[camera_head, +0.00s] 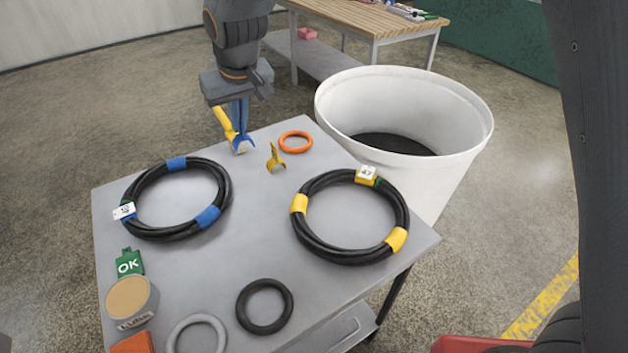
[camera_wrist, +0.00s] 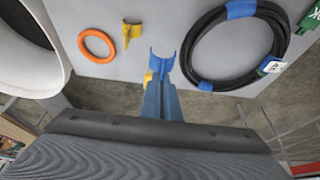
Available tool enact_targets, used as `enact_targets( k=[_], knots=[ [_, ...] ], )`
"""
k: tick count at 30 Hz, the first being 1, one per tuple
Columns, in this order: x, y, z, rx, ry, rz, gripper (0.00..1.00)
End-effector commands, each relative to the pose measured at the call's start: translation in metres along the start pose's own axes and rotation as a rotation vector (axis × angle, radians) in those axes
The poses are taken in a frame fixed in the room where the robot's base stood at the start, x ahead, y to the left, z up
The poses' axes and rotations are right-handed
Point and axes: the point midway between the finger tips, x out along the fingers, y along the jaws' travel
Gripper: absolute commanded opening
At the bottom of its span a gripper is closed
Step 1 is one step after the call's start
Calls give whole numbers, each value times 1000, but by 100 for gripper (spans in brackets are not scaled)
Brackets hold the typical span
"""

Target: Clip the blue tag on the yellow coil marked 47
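The yellow-banded black coil (camera_head: 350,216) lies on the right of the grey table. Its small white label (camera_head: 366,172) seems to read 47, with yellow and green beside it. The coil is outside the wrist view. My gripper (camera_head: 239,122) is over the table's back edge, left of the coil. It appears shut on the blue tag (camera_head: 242,145), whose open C-shaped end points away from my wrist. In the wrist view my gripper (camera_wrist: 163,92) and the tag (camera_wrist: 161,64) are both blue and hard to separate. A yellow piece (camera_head: 222,119) shows beside the fingers.
A yellow clip (camera_head: 275,160) and an orange ring (camera_head: 295,141) lie between gripper and yellow coil. A blue-banded coil (camera_head: 222,178) lies left. Black ring (camera_head: 264,306), grey ring (camera_head: 197,334), tin (camera_head: 131,303) and green OK tag (camera_head: 129,263) are in front. A white bin (camera_head: 450,165) stands behind right.

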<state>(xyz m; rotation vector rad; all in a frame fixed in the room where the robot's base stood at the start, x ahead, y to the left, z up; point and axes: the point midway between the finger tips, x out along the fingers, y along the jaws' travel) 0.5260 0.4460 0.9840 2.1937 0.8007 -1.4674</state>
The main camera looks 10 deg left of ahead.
Motion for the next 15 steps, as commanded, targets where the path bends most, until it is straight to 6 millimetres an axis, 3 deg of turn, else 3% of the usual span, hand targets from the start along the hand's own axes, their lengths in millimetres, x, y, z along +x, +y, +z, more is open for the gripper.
enact_targets(
  k=[7,15],
  knots=[
    [-42,-8,-8,0,1,0,0],
    [-69,-12,-13,0,1,0,0]
  ],
)
